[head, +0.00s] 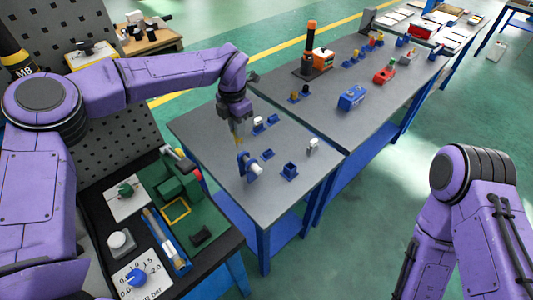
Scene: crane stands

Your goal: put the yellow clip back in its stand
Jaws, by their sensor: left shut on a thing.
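My left gripper (238,131) hangs down over the near grey table, shut on a small yellow thing, which looks like the yellow clip (238,142). Only a little of the clip shows below the fingers. Just under and right of it is a blue stand (247,164) with a white round part. An empty-looking blue holder (290,170) is farther right. Small blue stands (268,154) and (272,119) are nearby. I cannot tell which stand belongs to the clip. My right arm shows at the lower right, but its gripper is out of view.
The grey table (205,130) has free room left of the stands. A white-topped piece (312,145) stands near its right edge. A blue box (352,97) and an orange device (322,59) are on the farther table. A board with green parts (176,185) is at lower left.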

